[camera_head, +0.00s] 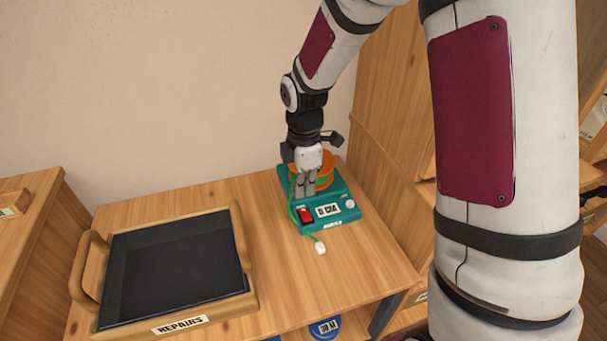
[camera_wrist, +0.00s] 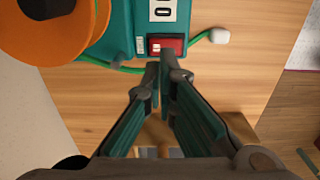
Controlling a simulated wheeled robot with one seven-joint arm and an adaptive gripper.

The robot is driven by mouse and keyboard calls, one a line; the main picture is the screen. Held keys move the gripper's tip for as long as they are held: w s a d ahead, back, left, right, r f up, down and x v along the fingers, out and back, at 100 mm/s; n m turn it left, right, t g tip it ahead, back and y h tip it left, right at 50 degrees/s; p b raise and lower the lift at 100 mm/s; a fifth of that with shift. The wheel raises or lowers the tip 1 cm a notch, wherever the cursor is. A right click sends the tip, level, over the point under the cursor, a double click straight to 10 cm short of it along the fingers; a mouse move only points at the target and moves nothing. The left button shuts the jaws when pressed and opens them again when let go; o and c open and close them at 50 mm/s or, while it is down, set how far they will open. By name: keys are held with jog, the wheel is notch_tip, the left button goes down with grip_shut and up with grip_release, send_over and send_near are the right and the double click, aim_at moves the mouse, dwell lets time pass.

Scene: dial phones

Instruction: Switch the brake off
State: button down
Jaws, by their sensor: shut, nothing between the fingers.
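A teal device (camera_head: 343,200) stands on the wooden table, with an orange spool (camera_wrist: 50,25) on it. A red rocker switch (camera_wrist: 167,45) is on the device; it also shows in the head view (camera_head: 306,215). My gripper (camera_wrist: 163,68) is shut and empty, pointing down, with its tips just beside the switch's edge in the wrist view. In the head view my gripper (camera_head: 306,190) is over the device, just behind the switch. I cannot tell whether the tips touch it, nor which way the switch is set.
A green cord (camera_head: 292,205) runs from the spool to a white end piece (camera_head: 320,248) on the table. A black-lined wooden tray (camera_head: 247,278) labelled REPAIRS stands to the left. A wooden panel (camera_head: 375,170) rises close on the right. Bare table lies in front of the device.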

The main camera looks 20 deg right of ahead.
aim_at(304, 212)
notch_tip(304, 212, down, 6)
jog(key=shift+f+b, duration=0.1)
jog(key=shift+b, duration=0.65)
jog(key=shift+s, duration=0.1)
jog(key=shift+s+r+p, duration=0.25)
jog(key=shift+s+p, duration=0.15)
jog(key=shift+s, duration=0.25)
jog(key=shift+r+p, duration=0.4)
jog(key=shift+r, duration=0.1)
notch_tip(304, 212, up, 13)
jog(key=s+p, duration=0.2)
jog(key=p, duration=0.2)
jog(key=shift+p, duration=0.35)
